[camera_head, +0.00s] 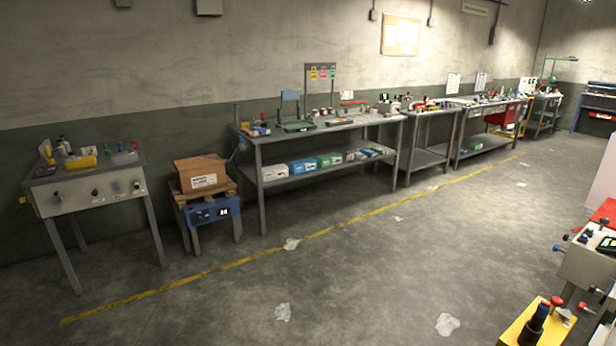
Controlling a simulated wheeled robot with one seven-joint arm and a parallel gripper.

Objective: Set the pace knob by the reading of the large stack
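A grey control table (92,195) stands at the left, and its front panel carries several dark knobs, one of them a round knob (95,193). The panel labels are too small to read, so I cannot tell which knob is the pace knob. To its right a cardboard box (200,172) sits on a wooden pallet over a blue unit (212,210) with a small lit display (223,211). Its digits are too small to read surely. I cannot tell whether this is the large stack. My gripper is not in view.
A long grey workbench (262,187) with coloured boxes on its lower shelf runs along the wall, with further benches beyond. A yellow floor line (250,259) passes in front. Crumpled clear film pieces (447,324) lie on the open floor. Equipment with a yellow base (517,328) fills the lower right.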

